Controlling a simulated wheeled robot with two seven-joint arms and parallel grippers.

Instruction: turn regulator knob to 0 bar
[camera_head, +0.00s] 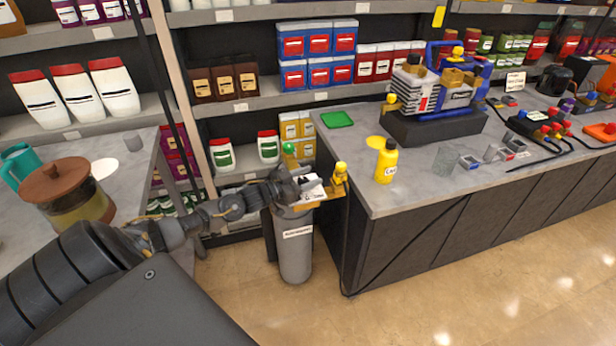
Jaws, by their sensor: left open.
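A grey gas cylinder (295,258) with a white label stands on the floor at the left end of the right counter. My left arm reaches in from the lower left, and its left gripper (322,190) is over the top of the cylinder. The gripper is open. A green round piece (289,148) and a yellow piece (341,170) show beside the gripper; I cannot tell whether either is the regulator knob. The wrist and gripper hide most of the cylinder top. No bar reading is legible. My right gripper is not in view.
The right counter (400,200) holds a yellow bottle (386,162), a green mat (337,119) and a blue-handled pump (445,85). Stocked shelves line the back. The floor (480,270) in front is clear.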

